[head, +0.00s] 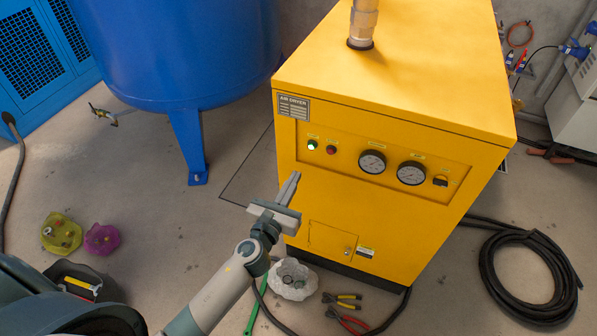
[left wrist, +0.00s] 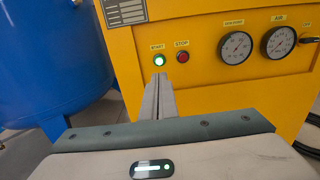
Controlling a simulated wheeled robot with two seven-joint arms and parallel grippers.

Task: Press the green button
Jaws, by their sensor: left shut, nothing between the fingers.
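The green button (head: 312,145) is lit and sits on the recessed panel of the yellow air dryer (head: 400,90). In the left wrist view the green button (left wrist: 159,60) is under a START label. A red button (head: 331,150) is just right of it, labelled STOP in the wrist view. My left gripper (head: 294,175) is shut and empty, its fingertips pointing at the panel a little below the green button in the head view. In the wrist view the fingertips (left wrist: 159,76) appear just below the green button; I cannot tell whether they touch the dryer. My right gripper is not in view.
Two gauges (head: 372,161) and a black switch (head: 440,181) are right of the buttons. A blue tank (head: 180,50) stands left. Pliers (head: 345,320), a white bag (head: 293,280) and a coiled black hose (head: 530,275) lie on the floor around the dryer.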

